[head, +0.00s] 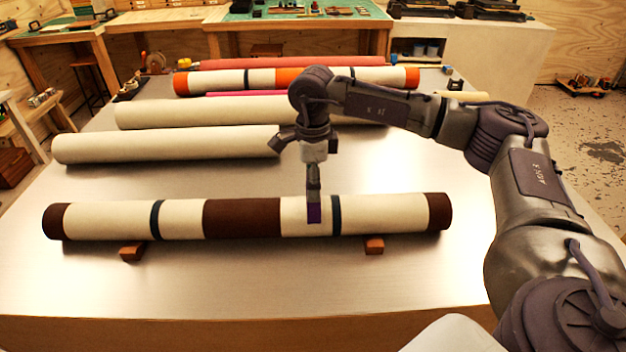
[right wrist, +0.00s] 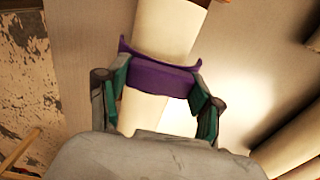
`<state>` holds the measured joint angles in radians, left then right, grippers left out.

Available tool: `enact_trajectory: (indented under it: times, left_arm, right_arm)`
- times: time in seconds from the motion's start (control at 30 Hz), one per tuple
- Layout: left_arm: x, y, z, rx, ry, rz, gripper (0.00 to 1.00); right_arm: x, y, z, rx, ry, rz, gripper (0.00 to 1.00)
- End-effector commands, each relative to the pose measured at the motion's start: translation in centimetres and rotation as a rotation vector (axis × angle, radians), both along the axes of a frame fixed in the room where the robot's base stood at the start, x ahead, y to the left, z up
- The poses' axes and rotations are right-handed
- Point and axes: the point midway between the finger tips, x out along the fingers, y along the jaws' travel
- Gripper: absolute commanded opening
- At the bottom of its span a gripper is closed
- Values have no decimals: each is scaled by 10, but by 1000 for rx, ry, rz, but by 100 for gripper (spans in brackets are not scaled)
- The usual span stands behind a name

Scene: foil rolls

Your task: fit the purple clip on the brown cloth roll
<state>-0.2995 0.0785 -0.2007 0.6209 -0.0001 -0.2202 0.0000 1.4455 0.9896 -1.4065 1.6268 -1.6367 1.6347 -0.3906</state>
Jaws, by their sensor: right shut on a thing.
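The brown cloth roll (head: 242,217) lies crosswise near the front of the metal table, cream with a brown middle, brown ends and two dark blue bands. My right gripper (head: 314,192) points down over its cream part, just left of the right dark band. It is shut on the purple clip (head: 314,213), which overlaps the roll. In the right wrist view the clip (right wrist: 160,78) sits between the fingers, across the cream roll (right wrist: 164,30), its flared edge towards the roll. I cannot tell whether it is fully seated. My left gripper is out of view.
Two small brown blocks (head: 132,251) (head: 374,245) stand at the roll's underside. Plain cream rolls (head: 165,146) (head: 200,111) and an orange-banded roll (head: 230,81) lie farther back. The table's front strip (head: 240,290) is clear.

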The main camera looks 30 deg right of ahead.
Motion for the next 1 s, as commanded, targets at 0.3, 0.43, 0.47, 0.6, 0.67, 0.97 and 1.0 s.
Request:
enact_trajectory:
  times: [0.3, 0.43, 0.47, 0.6, 0.67, 0.97, 1.0]
  left_arm:
    - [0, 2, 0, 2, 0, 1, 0]
    - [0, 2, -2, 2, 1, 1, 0]
    - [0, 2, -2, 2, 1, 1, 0]
    - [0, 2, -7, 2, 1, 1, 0]
    - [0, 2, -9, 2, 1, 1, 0]
    - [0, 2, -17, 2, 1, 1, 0]
    - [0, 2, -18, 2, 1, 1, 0]
  right_arm:
    - [0, 0, 0, 0, 0, 0, 33]
    - [0, 0, -2, 0, 0, 0, 33]
    - [0, 0, -3, 0, 0, 0, 33]
    - [0, 0, -9, 1, 1, 0, 33]
    - [0, 0, -12, 1, 1, 0, 33]
    - [0, 0, -22, 1, -1, 0, 33]
    - [0, 0, -23, 1, -1, 0, 33]
